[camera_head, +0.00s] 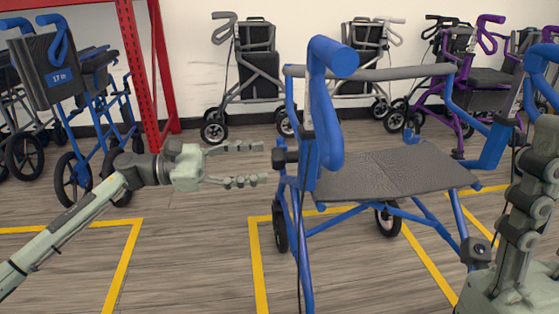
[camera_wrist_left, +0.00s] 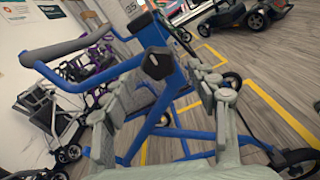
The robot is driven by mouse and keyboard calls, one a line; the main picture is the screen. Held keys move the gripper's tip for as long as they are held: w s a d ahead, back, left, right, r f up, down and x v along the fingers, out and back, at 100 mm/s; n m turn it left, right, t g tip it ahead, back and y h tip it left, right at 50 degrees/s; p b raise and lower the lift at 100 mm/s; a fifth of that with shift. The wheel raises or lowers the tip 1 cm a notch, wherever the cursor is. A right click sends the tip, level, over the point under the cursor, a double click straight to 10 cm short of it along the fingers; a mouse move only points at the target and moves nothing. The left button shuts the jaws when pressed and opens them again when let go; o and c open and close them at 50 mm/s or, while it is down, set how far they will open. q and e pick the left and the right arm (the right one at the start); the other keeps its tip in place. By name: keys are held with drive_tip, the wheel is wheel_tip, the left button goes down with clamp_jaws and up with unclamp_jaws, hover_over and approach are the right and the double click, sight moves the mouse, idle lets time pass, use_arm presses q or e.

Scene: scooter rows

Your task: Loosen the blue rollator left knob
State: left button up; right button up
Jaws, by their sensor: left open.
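The blue rollator (camera_head: 395,170) stands in front of me with a grey seat and blue handles. Its left knob (camera_head: 284,157) is a dark knob on the left side post. In the left wrist view the black knob (camera_wrist_left: 157,66) sits on the blue post, between and beyond my fingers. My left gripper (camera_head: 262,162) is open and empty. Its fingers point right at the knob, with a small gap before it. The gripper also shows in the left wrist view (camera_wrist_left: 156,78), fingers spread.
Grey rollators (camera_head: 257,65) and a purple one (camera_head: 480,75) line the wall. Yellow floor lines (camera_head: 258,265) mark bays. The floor below my left arm is clear.

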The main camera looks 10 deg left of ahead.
sight(277, 160)
use_arm(q)
drive_tip(key=x, duration=0.5)
drive_tip(key=shift+w, duration=0.1)
drive_tip(key=c, duration=1.2)
drive_tip(key=shift+o, duration=0.2)
